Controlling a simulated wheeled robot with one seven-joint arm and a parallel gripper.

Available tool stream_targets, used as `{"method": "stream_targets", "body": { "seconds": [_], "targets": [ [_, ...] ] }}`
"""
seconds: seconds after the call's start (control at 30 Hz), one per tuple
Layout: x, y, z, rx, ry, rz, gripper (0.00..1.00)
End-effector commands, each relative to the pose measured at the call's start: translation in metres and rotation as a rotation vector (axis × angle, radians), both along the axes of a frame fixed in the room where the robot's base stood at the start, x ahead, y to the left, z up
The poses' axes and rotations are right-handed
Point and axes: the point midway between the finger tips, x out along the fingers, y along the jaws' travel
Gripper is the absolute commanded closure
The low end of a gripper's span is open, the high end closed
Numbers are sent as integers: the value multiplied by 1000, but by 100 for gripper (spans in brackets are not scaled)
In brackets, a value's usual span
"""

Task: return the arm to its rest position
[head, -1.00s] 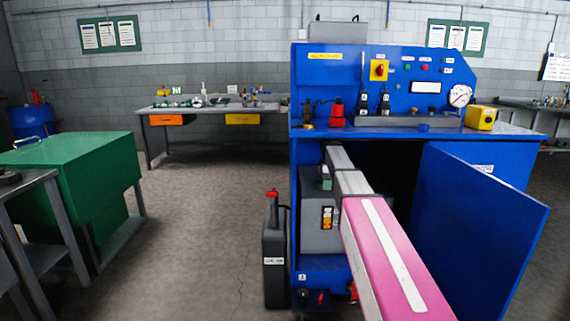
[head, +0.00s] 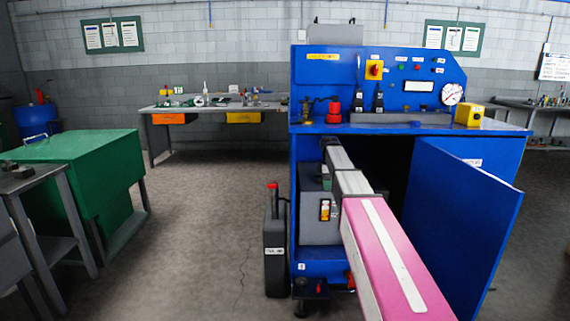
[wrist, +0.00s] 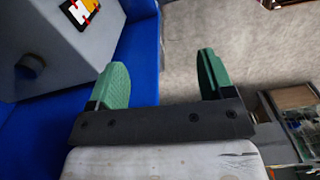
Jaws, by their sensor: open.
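My pink and white arm reaches forward from the lower right of the head view, toward the open front of the blue machine (head: 308,148). The arm's far end is at the cabinet opening, and my gripper is not clear there. In the wrist view my gripper (wrist: 162,75) has two green fingers held wide apart. It is open, with nothing between the fingers. A grey box (wrist: 50,45) with a dark round knob stands on a blue surface (wrist: 140,45) just left of the fingers.
The blue cabinet door (head: 460,215) stands open right of my arm. A black canister (head: 275,250) stands on the floor to the left. A green chest (head: 85,180) and a grey table (head: 35,185) are farther left. A workbench (head: 215,107) is behind. The floor between is clear.

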Motion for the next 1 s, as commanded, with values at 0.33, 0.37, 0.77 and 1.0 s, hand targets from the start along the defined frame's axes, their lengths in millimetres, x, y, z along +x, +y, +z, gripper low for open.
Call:
{"method": "stream_targets", "body": {
  "seconds": [0.33,0.37,0.77,1.0],
  "targets": [
    [-26,0,-26,0,1,-103,25],
    [-30,0,-30,0,1,-117,25],
    [-118,0,-105,0,3,-469,25],
    [-230,0,-175,0,1,-901,25]
  ]
}}
